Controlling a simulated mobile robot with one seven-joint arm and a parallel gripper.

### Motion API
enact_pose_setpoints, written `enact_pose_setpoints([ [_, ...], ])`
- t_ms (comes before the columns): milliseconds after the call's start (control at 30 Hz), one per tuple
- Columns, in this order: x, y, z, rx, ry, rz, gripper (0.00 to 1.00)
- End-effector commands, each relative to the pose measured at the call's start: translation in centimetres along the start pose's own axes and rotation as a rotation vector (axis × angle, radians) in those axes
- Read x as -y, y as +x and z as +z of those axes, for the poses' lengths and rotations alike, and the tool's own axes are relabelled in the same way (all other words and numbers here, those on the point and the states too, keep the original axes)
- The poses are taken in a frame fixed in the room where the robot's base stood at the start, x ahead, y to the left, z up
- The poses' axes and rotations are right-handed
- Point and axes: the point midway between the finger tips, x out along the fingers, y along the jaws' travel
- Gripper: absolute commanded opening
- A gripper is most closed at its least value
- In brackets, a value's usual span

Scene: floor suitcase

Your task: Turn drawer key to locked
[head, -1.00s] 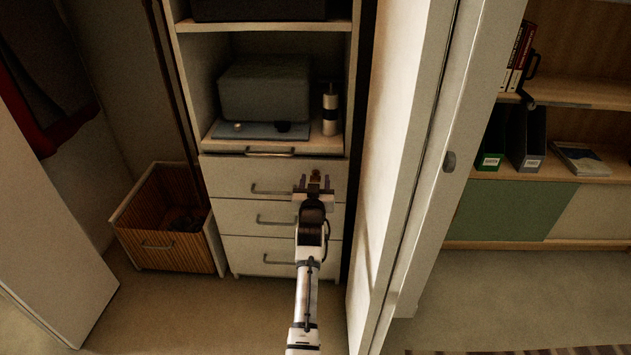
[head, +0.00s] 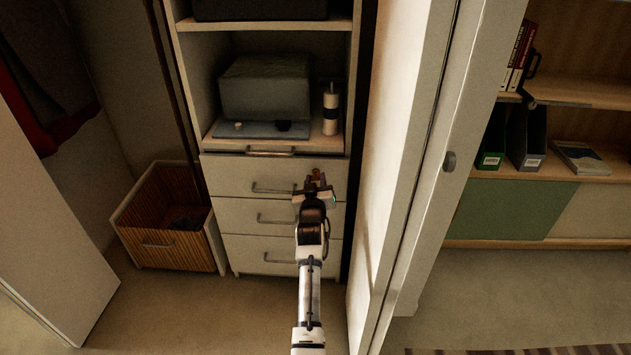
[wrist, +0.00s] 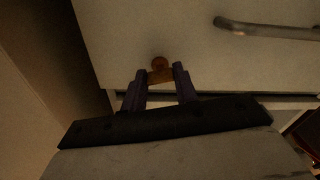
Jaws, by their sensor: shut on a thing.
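The drawer key is a small brown-orange piece in the wrist view (wrist: 161,76), in front of a round brown lock (wrist: 159,63) on the pale drawer front. In the head view the key (head: 316,173) shows just beyond my gripper (head: 315,186), at the right part of the upper drawer front (head: 225,175). In the wrist view my gripper (wrist: 159,74) has one dark finger on each side of the key and is shut on it. The fingers hide the key's sides, and its exact turn angle is hard to tell.
A drawer handle (wrist: 265,28) lies to the upper right in the wrist view. A white door panel (head: 400,150) stands close on the right of the drawers. An open wicker-fronted bin (head: 165,250) sits on the floor at left.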

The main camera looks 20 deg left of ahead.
Motion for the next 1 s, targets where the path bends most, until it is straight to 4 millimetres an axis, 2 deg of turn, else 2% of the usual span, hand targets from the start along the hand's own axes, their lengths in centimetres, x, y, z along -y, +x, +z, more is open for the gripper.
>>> enact_pose_setpoints([
  [1000, -0.21, 0.09, -0.37, -0.001, -0.961, 0.003, 0.06],
])
